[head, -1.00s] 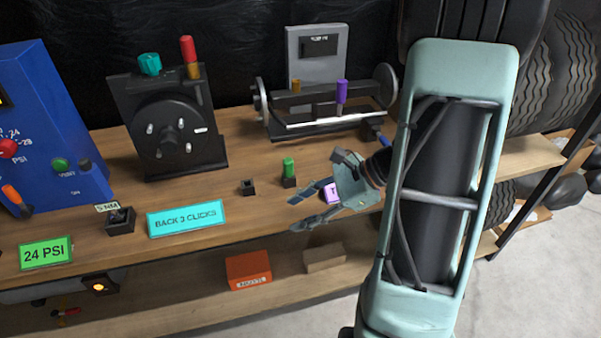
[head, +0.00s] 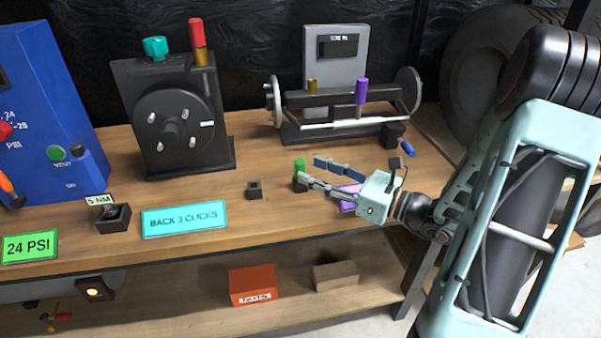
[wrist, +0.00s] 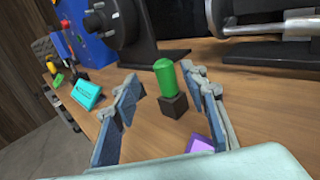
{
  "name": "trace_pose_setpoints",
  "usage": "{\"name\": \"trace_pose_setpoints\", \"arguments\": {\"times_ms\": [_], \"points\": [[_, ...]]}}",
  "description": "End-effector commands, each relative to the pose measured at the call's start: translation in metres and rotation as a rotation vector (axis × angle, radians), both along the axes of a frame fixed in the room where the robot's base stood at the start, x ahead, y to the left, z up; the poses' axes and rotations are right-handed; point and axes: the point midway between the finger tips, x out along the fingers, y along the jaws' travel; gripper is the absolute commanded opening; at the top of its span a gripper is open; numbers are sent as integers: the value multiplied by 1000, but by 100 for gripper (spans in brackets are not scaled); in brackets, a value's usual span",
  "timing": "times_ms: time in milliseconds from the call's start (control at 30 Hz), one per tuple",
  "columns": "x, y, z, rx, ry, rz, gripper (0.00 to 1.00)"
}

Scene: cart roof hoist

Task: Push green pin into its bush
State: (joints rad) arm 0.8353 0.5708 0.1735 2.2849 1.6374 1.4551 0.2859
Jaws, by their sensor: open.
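The green pin (head: 299,168) stands upright in a small black block on the bench. It also shows in the wrist view (wrist: 165,76), with its black block (wrist: 173,105) below it. My gripper (head: 309,171) is open and low over the bench, pointing left toward the pin. In the wrist view the pin appears between the two spread fingers, with a gap on each side. A brass bush (head: 312,86) stands on the axle fixture, left of the purple pin (head: 361,91). I cannot tell whether it is the green pin's bush.
An empty-looking black block (head: 254,190) sits left of the pin. A purple label (head: 348,205) lies under my gripper. The black hub stand (head: 174,120) holds a red pin (head: 198,34) and teal knob (head: 155,48). The cyan sign (head: 185,220) is farther left.

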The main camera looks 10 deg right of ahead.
Motion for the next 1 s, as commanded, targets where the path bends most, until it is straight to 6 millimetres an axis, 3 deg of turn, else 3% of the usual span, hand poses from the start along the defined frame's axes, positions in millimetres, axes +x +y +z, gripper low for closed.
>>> {"name": "trace_pose_setpoints", "arguments": {"times_ms": [300, 633, 1000], "points": [[34, 27, -2, -3, -1, 3, 40], [40, 32, 0, -1, 0, 0, 40], [40, 32, 0, -1, 0, 0, 1]]}}
